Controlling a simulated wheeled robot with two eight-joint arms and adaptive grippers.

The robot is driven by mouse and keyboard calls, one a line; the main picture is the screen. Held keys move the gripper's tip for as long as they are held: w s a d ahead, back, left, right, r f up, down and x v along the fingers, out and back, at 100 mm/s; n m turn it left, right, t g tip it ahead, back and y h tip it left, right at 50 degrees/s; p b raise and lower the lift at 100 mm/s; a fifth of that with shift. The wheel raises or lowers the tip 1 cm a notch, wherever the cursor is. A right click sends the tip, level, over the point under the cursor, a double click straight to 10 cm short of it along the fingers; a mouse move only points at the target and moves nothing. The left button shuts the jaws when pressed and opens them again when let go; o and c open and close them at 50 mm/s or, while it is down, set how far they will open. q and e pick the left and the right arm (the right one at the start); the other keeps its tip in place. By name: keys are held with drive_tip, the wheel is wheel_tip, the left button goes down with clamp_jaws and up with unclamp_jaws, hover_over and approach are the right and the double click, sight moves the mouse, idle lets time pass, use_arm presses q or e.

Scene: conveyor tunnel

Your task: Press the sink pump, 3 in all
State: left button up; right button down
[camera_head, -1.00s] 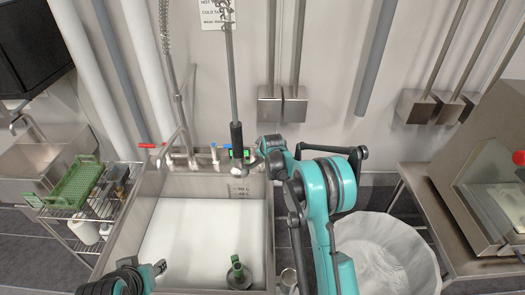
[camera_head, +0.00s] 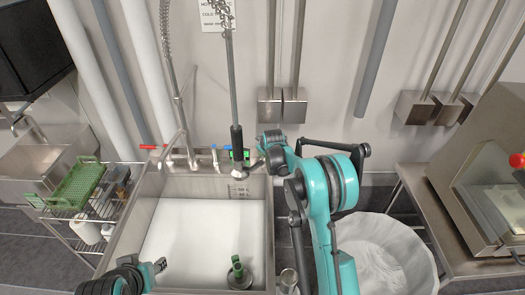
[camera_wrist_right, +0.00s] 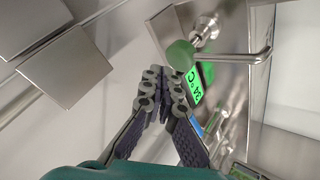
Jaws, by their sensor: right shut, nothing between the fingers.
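A metal pump with a round green knob (camera_wrist_right: 180,55) and a bent metal spout (camera_wrist_right: 258,56) shows in the right wrist view, fixed to a steel surface. My right gripper (camera_wrist_right: 165,92) is shut and empty, its fingertips just short of the green knob in that picture. I cannot tell whether they touch. In the head view my right gripper (camera_head: 256,165) is at the back right corner of the sink (camera_head: 146,212), small and partly hidden by my own arm. My left gripper (camera_head: 160,266) is low over the sink's front left; its jaw opening is unclear.
A green-lit display (camera_wrist_right: 194,87) is just beyond the right fingertips. A hanging spray hose with a black grip (camera_head: 237,138) and red and blue taps (camera_head: 148,147) stand behind the sink. A green-handled piece (camera_head: 237,268) stands in the basin. A lined bin (camera_head: 385,255) is at right.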

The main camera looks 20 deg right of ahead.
drive_tip(key=shift+r+p, duration=1.5)
drive_tip(key=shift+r, duration=1.05)
drive_tip(key=shift+f, duration=0.1)
drive_tip(key=m, duration=0.1)
drive_tip(key=m+y, duration=0.1)
drive_tip(key=m, duration=0.1)
drive_tip(key=shift+d+r+m+p, duration=0.2)
drive_tip(key=shift+r+m+p, duration=0.1)
drive_tip(key=shift+r+p, duration=0.1)
wheel_tip(320, 180, up, 3)
drive_tip(key=m+y+p, duration=0.1)
drive_tip(key=m, duration=0.4)
drive_tip(key=m+y, duration=0.2)
drive_tip(key=m, duration=0.2)
drive_tip(key=shift+m+g+p, duration=0.3)
drive_tip(key=shift+m+p, duration=0.05)
drive_tip(key=shift+m, duration=0.05)
